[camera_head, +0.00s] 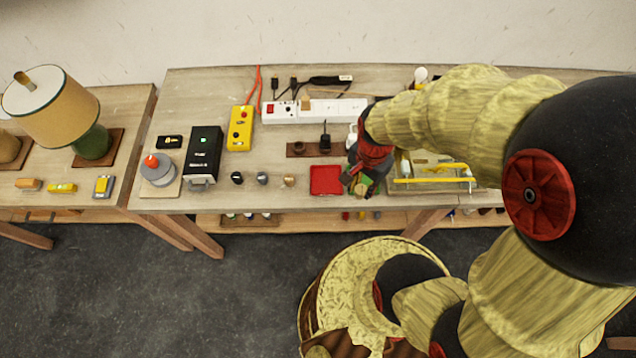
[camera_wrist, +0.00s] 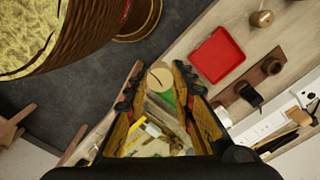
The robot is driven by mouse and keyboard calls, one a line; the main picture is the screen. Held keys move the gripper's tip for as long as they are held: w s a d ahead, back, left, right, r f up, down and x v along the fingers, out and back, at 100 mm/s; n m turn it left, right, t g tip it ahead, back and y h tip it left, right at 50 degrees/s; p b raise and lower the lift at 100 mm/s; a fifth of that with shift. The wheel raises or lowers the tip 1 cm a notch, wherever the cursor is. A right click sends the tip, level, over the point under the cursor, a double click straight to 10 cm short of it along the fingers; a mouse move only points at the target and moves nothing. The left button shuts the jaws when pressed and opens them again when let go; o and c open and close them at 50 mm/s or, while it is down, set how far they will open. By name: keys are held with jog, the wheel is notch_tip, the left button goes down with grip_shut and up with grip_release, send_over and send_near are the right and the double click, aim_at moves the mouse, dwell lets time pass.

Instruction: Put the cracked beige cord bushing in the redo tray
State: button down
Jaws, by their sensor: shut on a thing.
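The beige cord bushing (camera_wrist: 160,77) is a small round piece with a dark crack line on its face. My gripper (camera_wrist: 159,82) is shut on it, with the bushing between the fingertips in the wrist view. In the head view my gripper (camera_head: 362,181) is just right of the red tray (camera_head: 325,180), and the bushing cannot be made out there. The red tray also shows in the wrist view (camera_wrist: 218,56), right of the fingertips, and looks empty. The bushing is apart from the tray.
A brown block (camera_head: 308,149) with dark fittings stands behind the tray. A small tan piece (camera_head: 289,181) and dark knobs (camera_head: 262,178) lie left of it. A clear bin with a yellow bar (camera_head: 432,180) is right of my gripper. A white power strip (camera_head: 330,110) lies behind.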

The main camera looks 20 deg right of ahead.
jog(key=w+a+f, duration=0.1)
jog(key=w+f, duration=0.2)
jog(key=w, duration=0.1)
jog(key=w+a+f, duration=0.2)
jog(key=w+f, duration=0.1)
jog(key=w, duration=0.1)
jog(key=w+a+f+b, duration=0.1)
jog(key=w+f, duration=0.2)
jog(key=w, duration=0.1)
jog(key=shift+w+a, duration=0.25)
jog(key=shift+w, duration=0.05)
jog(key=shift+w+a+f, duration=0.1)
jog(key=shift+w+f, duration=0.1)
jog(key=shift+f, duration=1.7)
jog(key=shift+b, duration=0.3)
jog(key=shift+f, duration=0.2)
jog(key=c, duration=1.5)
grip_release()
